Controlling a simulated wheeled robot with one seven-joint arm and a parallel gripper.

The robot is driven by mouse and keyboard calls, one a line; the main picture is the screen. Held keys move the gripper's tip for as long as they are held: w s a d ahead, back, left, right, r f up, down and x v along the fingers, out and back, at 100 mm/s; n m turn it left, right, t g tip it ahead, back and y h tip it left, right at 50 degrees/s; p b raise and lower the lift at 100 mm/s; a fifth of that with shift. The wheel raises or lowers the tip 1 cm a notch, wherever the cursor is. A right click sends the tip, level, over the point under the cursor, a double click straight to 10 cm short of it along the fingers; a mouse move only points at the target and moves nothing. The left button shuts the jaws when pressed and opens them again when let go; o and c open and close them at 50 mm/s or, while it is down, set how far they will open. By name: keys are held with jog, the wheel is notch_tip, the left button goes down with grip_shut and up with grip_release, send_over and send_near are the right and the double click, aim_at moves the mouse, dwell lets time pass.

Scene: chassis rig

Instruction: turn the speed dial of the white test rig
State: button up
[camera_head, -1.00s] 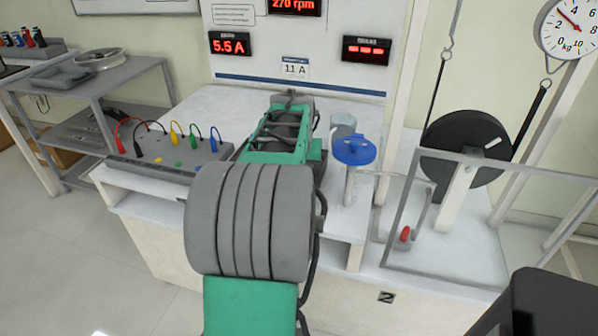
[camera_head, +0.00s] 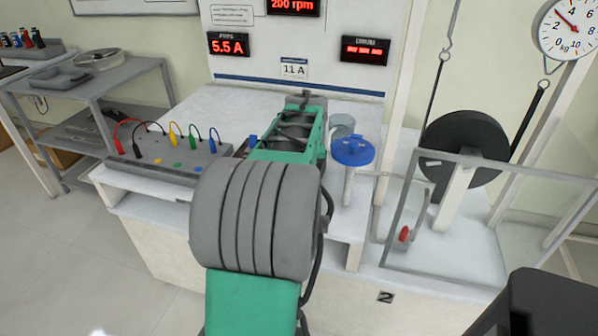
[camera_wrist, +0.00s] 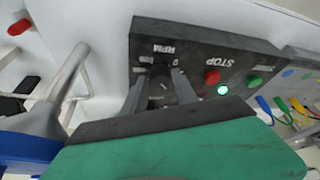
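The white test rig (camera_head: 230,98) stands ahead, and its top display (camera_head: 293,6) reads 200 rpm. In the wrist view a dark control box (camera_wrist: 205,55) carries the label RPM, a red STOP button (camera_wrist: 212,77) and a lit green lamp (camera_wrist: 222,89). The dark speed dial (camera_wrist: 160,88) sits under the RPM label. My gripper (camera_wrist: 158,76) has one finger on each side of the dial and appears closed around it; the exact contact is partly hidden. In the head view my arm hides the dial and control box.
A black wheel (camera_head: 465,150) with a belt stands at right inside a grey frame (camera_head: 396,215). A blue round part (camera_head: 353,151) is just right of my arm. A grey box (camera_head: 170,168) with coloured cables lies left of it.

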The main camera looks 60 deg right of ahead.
jog(key=o, duration=0.3)
jog(key=v, duration=0.8)
jog(key=shift+p, duration=0.35)
jog(key=w+a+r+n+y+p, duration=0.1)
jog(key=w+a+n+p, duration=0.1)
jog(key=w+a, duration=0.45)
jog(key=w+a+r+n+t+p, duration=0.1)
jog(key=w+a+n+p, duration=0.2)
jog(key=a, duration=0.7)
jog(key=w+a+r+n+y+p, duration=0.1)
jog(key=w+a+r+p, duration=0.1)
jog(key=w+a, duration=0.5)
jog(key=s+a+n+y+p, duration=0.1)
jog(key=s+a+n+p, duration=0.1)
jog(key=a, duration=0.9)
jog(key=s+a+f+n+p, duration=0.1)
jog(key=s+a+n+p, duration=0.1)
jog(key=a, duration=1)
jog(key=shift+s+f+n+y+p, duration=0.35)
jog(key=shift+n+p, duration=0.25)
jog(key=shift+n, duration=0.4)
